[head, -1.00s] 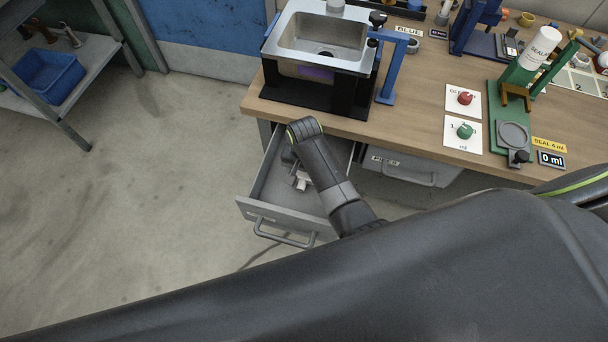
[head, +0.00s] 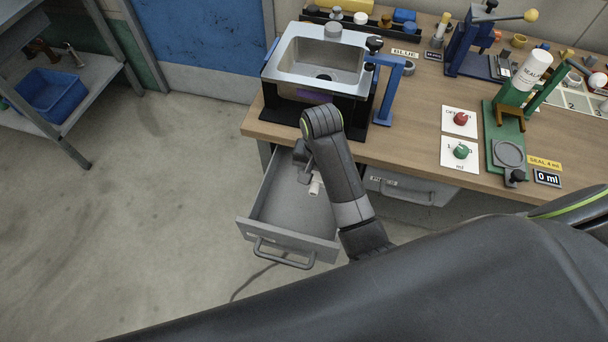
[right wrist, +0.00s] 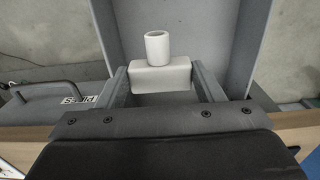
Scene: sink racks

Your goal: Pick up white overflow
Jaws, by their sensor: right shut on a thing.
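The white overflow (right wrist: 162,73) is a pale block with a short hollow tube on top. In the right wrist view it sits between the two grey fingers of my right gripper (right wrist: 163,86), which is shut on it. In the head view the white overflow (head: 316,184) shows small over the open grey drawer (head: 288,238), and my right gripper (head: 309,176) is partly hidden by my own wrist. I cannot tell its exact height above the drawer floor. My left gripper is not in view.
The workbench (head: 410,140) stands just behind the drawer. It carries a steel sink (head: 324,62) on a black stand and a blue clamp (head: 386,92). A closed drawer (head: 410,188) is to the right. The floor to the left is clear.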

